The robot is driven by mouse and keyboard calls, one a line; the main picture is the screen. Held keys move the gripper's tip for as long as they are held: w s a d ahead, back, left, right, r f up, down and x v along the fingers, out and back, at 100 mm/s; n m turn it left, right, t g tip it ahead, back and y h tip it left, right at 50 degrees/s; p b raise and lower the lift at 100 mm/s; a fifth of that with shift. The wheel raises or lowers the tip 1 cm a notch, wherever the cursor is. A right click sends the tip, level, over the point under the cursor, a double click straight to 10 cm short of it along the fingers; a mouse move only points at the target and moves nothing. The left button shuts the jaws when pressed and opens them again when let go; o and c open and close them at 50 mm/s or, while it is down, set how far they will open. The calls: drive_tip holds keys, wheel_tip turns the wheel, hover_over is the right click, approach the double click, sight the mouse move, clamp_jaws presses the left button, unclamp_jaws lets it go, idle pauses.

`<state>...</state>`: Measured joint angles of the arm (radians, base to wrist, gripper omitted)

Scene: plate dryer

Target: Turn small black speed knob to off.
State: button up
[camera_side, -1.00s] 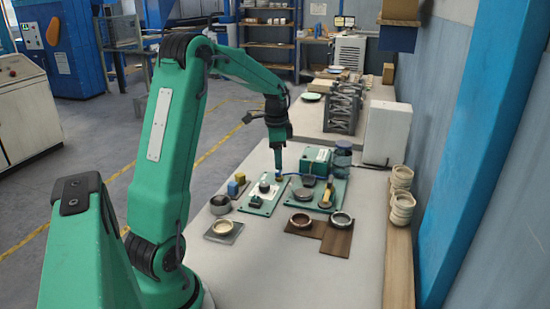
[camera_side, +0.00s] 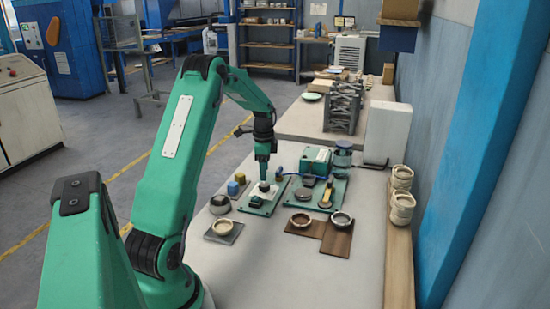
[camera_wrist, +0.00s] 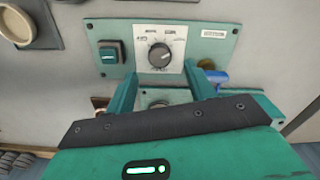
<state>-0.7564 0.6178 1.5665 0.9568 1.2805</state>
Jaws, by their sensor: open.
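The small black speed knob (camera_wrist: 159,55) sits on a white dial plate (camera_wrist: 176,36) on a green panel (camera_wrist: 220,48). A pale mark shows on the knob, but I cannot read which setting it points to. A square teal switch (camera_wrist: 110,52) is left of the dial. My gripper (camera_wrist: 161,70) is open, one finger to the knob's lower left and one to its lower right, with nothing between them. In the side view, my gripper (camera_side: 264,178) points down just over the panel (camera_side: 257,208) and mostly hides the knob.
Bowls sit on brown boards (camera_side: 336,241) in front. A white box (camera_side: 388,132) stands at the back right.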

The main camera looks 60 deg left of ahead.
sight(264, 184)
drive_tip(key=shift+f, duration=3.1)
drive_tip(key=shift+c, duration=0.2)
drive_tip(key=c, duration=0.9)
